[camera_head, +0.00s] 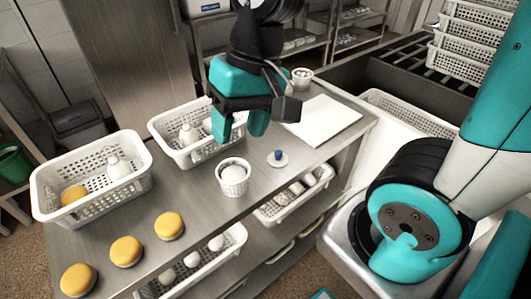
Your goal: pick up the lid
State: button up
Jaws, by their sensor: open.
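The lid (281,163) appears to be the small white disc with a blue knob, lying flat on the metal counter (205,205). It is right of a small white cup-like basket (233,186) that holds something white and rounded. My gripper (241,133) is open, with its teal fingers pointing down and nothing visible between them. In the picture it is above and left of the lid, apart from it. The lid is fully in view.
Two white perforated baskets (118,193) (163,147) holding items stand on the left and at the back. Several yellow-topped round items (126,250) line the front left. A white board (322,119) and another small basket (302,84) are at the right. More baskets sit below.

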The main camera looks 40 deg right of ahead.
jog(key=w+d+f+m+h, duration=0.1)
jog(key=w+d+f+m, duration=0.1)
jog(key=w+d+m, duration=0.55)
jog(key=m+h+p, duration=0.1)
jog(key=m+h, duration=0.1)
jog(key=m, duration=0.9)
send_over(279, 152)
jog(key=shift+g, duration=0.3)
jog(key=f, duration=1.4)
jog(key=shift+w+d, duration=0.1)
jog(key=shift+w, duration=0.2)
jog(key=shift+s+f+p, duration=0.15)
jog(key=shift+f+p, duration=0.15)
jog(key=shift+f, duration=1.25)
jog(key=shift+s+f+p, duration=0.1)
jog(key=shift+f+p, duration=0.15)
jog(key=shift+f, duration=1.25)
jog(key=c, duration=1)
